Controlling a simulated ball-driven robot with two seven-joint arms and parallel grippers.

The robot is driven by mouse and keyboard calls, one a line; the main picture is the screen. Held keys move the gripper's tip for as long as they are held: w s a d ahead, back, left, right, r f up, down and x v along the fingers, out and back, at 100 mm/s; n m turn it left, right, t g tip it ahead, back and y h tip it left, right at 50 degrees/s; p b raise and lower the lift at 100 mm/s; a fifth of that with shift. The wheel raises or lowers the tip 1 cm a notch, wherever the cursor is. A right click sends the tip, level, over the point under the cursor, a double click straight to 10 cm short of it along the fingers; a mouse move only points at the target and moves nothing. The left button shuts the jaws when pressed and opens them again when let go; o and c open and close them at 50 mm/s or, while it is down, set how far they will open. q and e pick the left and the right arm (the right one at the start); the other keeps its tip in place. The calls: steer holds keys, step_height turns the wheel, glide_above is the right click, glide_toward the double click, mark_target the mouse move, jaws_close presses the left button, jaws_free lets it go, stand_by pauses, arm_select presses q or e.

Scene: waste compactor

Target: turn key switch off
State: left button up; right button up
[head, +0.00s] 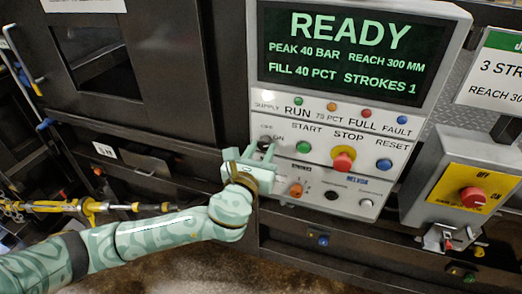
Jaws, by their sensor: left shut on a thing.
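The key switch (265,142) is on the left of the grey control panel (375,198), under the OFF and ON labels. It is mostly hidden by my gripper, so I cannot tell which way it points. My left gripper (262,151) is at the switch, its pale green fingers shut on the key. My right gripper is not in view.
The screen (350,48) reads READY. Close to my gripper are a green START button (303,147), a red STOP button (343,159), a blue RESET button (384,165) and an orange selector (297,190). A yellow box with a red knob (473,197) is at right.

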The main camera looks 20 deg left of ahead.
arm_select(q)
steer(key=shift+n, duration=0.3)
steer(key=n, duration=0.4)
steer(key=shift+n, duration=0.3)
steer(key=n, duration=0.4)
steer(key=shift+p, duration=0.35)
steer(key=shift+d+n, duration=0.1)
steer(key=shift+n, duration=1.1)
steer(key=o, duration=1)
